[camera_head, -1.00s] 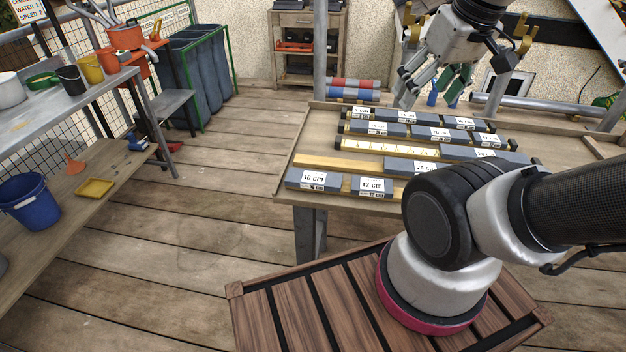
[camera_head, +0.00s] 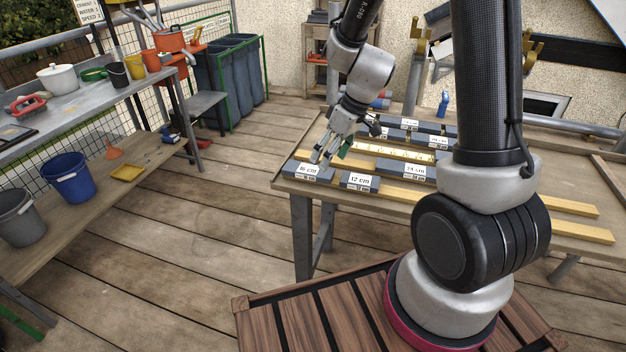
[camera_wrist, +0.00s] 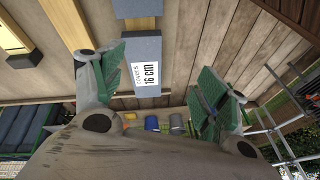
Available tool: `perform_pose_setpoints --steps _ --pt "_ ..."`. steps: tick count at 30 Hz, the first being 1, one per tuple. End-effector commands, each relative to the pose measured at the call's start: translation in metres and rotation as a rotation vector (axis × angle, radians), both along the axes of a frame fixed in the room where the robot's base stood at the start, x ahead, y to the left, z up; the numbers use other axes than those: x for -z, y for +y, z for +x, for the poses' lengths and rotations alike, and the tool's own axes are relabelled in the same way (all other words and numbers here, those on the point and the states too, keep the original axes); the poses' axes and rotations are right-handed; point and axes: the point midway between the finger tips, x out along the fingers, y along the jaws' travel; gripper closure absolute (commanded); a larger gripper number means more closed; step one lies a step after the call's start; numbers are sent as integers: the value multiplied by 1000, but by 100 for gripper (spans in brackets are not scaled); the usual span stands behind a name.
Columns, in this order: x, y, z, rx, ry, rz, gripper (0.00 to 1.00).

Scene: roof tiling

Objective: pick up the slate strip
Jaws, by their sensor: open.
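A dark grey slate strip (camera_head: 308,172) with a white "16 cm" label lies at the near left end of the wooden table's front row. Another slate strip (camera_head: 360,181), labelled "12 cm", lies just right of it. My gripper (camera_head: 326,156) is open and empty, just above and beside the 16 cm strip. In the wrist view the 16 cm strip (camera_wrist: 143,50) shows between my spread green-padded fingers (camera_wrist: 160,85), apart from both. The task does not say which strip is meant.
Several other labelled slates, such as a 24 cm strip (camera_head: 414,169), lie in rows with yellow wooden battens (camera_head: 430,199) on the table (camera_head: 285,184). A workbench (camera_head: 100,103) with pots and buckets stands at left. The deck between is clear.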

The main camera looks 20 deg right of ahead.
Motion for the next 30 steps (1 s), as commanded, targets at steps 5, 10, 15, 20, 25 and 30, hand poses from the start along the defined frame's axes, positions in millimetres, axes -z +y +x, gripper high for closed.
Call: perform_pose_setpoints --steps 5,10,15,20,25,30 --pt "-6 1 22 -170 -156 -40 26" --pt "0 1 25 -261 -194 -65 26" --pt "18 8 30 -265 -194 -65 26" --pt "38 18 38 -265 -192 -65 26" --pt "58 26 45 -264 -193 -65 26" --pt "63 28 47 -263 -194 -65 26"
